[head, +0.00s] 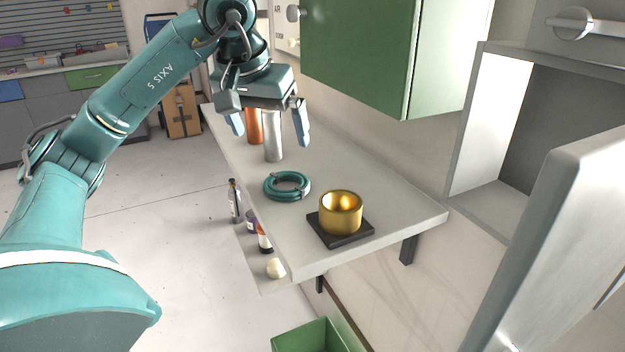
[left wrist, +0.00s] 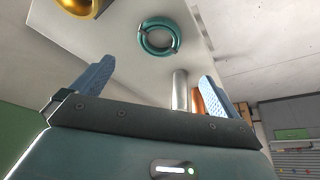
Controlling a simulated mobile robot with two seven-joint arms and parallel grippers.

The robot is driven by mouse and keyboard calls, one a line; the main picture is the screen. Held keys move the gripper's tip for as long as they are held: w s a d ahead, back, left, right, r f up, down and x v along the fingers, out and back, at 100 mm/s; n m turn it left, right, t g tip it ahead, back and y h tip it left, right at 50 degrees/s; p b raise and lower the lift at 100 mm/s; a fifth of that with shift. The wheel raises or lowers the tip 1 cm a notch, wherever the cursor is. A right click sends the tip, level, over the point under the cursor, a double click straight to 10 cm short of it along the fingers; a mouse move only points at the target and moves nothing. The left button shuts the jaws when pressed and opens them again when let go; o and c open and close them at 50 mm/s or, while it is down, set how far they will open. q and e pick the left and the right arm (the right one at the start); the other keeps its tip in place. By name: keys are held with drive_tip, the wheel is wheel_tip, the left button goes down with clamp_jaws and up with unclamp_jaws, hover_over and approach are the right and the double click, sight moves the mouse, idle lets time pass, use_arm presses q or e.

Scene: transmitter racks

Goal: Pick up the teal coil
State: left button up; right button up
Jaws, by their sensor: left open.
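The teal coil (head: 287,186) is a flat ring with pale ties lying on the grey shelf (head: 400,200), near its left edge. It also shows in the left wrist view (left wrist: 158,37), ahead of the fingers and apart from them. My left gripper (head: 268,130) is open above the shelf, behind the coil in the head view, with its blue fingers pointing down. Nothing is held between the fingers. In the left wrist view its fingers (left wrist: 155,85) are spread wide. My right gripper is not in view.
A gold cup (head: 341,212) on a black square base stands in front of the coil. A silver cylinder (head: 273,136) and a copper one (head: 254,125) stand near my left gripper. A green cabinet (head: 375,50) hangs above the shelf. Several bottles stand on a lower ledge.

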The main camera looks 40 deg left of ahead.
use_arm(q)
approach(290, 186)
drive_tip(key=shift+s+a+f+b, duration=0.1)
drive_tip(key=shift+a+f+b, duration=0.05)
drive_tip(key=shift+f+b, duration=0.2)
drive_tip(key=shift+x, duration=2.85)
drive_tip(key=shift+c, duration=0.3)
drive_tip(key=shift+r, duration=0.1)
drive_tip(key=c, duration=1)
